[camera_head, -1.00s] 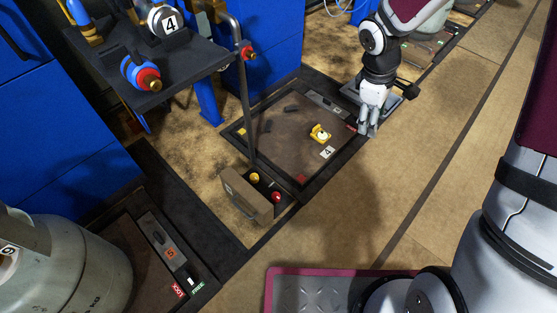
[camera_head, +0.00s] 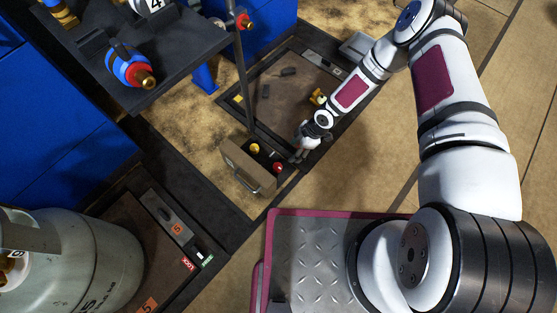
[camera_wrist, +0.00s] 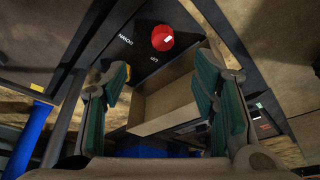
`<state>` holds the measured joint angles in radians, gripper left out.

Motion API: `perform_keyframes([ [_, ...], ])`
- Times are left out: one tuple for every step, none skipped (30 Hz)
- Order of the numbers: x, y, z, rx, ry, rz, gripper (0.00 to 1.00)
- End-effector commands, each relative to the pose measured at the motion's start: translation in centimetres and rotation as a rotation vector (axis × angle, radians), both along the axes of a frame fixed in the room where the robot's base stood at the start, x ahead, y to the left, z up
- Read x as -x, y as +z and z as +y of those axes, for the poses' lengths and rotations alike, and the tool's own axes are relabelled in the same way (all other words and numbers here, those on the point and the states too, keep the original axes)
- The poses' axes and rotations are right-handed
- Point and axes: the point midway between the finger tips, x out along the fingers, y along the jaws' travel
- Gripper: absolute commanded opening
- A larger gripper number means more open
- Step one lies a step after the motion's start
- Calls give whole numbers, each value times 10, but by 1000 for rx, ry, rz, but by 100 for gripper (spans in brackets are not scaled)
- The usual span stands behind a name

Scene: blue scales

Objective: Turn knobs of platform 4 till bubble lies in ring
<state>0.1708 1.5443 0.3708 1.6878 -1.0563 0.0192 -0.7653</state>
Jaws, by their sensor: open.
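Platform 4 (camera_head: 288,104) is a brown plate in a dark floor frame. A small yellow fitting (camera_head: 317,97) on it is partly covered by my arm; no bubble or ring can be made out. A red knob (camera_head: 278,168) and a yellow knob (camera_head: 255,149) stand on a dark panel at the platform's near corner. My gripper (camera_head: 298,157) is just right of the red knob in the head view. In the wrist view the red knob (camera_wrist: 162,38) lies beyond the spread fingers of my gripper (camera_wrist: 160,75), untouched. The yellow knob there is mostly hidden behind the left finger.
A tan box (camera_head: 244,170) stands beside the knobs; its open inside shows in the wrist view (camera_wrist: 166,104). A thin post (camera_head: 245,90) rises behind it to a dark shelf (camera_head: 165,65). A grey cylinder (camera_head: 85,255) stands at lower left. Floor to the right is clear.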

Motion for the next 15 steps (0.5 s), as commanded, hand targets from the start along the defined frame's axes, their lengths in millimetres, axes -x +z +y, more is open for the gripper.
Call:
perform_keyframes([
  [5, -5, 4, -13, 6, 2, 54],
  [7, -8, 6, -19, 9, 2, 54],
  [8, -10, 7, -24, 12, 0, 54],
  [9, -11, 9, -27, 13, 0, 54],
  [9, -13, 9, -28, 13, -1, 54],
  [9, -16, 11, -29, 14, -1, 54],
  [9, -19, 12, -29, 15, 0, 54],
  [10, -22, 13, -29, 15, 0, 54],
  [10, -27, 15, -28, 15, 1, 54],
  [11, -32, 16, -28, 15, 1, 54],
  [11, -36, 18, -28, 15, 1, 54],
  [11, -43, 21, -28, 16, 0, 54],
  [12, -49, 23, -28, 15, 1, 54],
  [12, -55, 25, -27, 15, 0, 54],
  [12, -62, 28, -27, 14, 1, 54],
])
